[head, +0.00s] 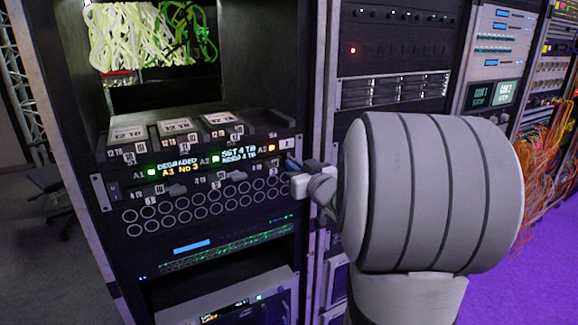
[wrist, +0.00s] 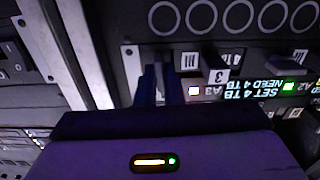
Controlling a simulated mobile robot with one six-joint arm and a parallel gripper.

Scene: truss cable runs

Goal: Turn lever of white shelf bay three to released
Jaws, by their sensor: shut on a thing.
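The drive shelf (head: 113,194) has a dark front and pale drives marked 12 TB (head: 176,126) above it. Its display (head: 178,165) reads DEGRADED and A3 No 3. The A3 light (head: 270,148) is orange; A1 and A2 are green. My gripper (head: 291,164) is at the right end of the front, beside A3. In the wrist view, which shows the shelf upside down, the fingers (wrist: 160,86) are close together at the panel, beside the tag 3 (wrist: 216,76). They are shut on the bay three lever, mostly hidden between them. Its angle cannot be told.
Other dark levers stick out along the front, one by the tag 3 (wrist: 213,56) and one farther right (wrist: 283,62). A row of round holes (head: 210,197) lies below. A rack post (head: 318,100) stands close on the right. Orange cables (head: 540,160) hang at far right.

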